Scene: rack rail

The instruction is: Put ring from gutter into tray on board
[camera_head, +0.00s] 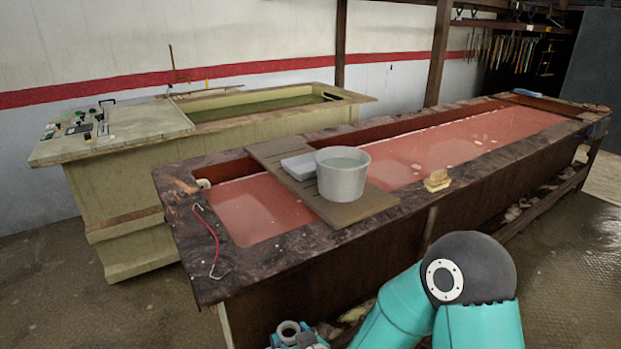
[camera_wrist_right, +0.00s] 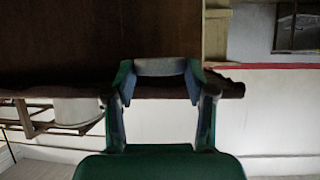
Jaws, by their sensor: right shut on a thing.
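My right gripper (camera_head: 298,341) is at the bottom edge of the head view, in front of the trough's near side, partly cut off. A grey ring (camera_head: 289,328) shows at its tip. In the right wrist view the fingers (camera_wrist_right: 161,84) are shut on the ring (camera_wrist_right: 160,67), which spans between the fingertips and is seen edge-on. The tray (camera_head: 299,166) is a low light-grey piece lying on the brown board (camera_head: 268,150). The board lies across the long trough. The gutter cannot be made out clearly. My left gripper is out of view.
A grey bucket (camera_head: 342,180) with liquid stands on the board beside the tray. The dark-rimmed trough (camera_head: 480,172) holds reddish liquid. A yellowish block (camera_head: 437,181) and a red handle (camera_head: 206,240) are on its near rim. A pale vat (camera_head: 130,215) stands behind.

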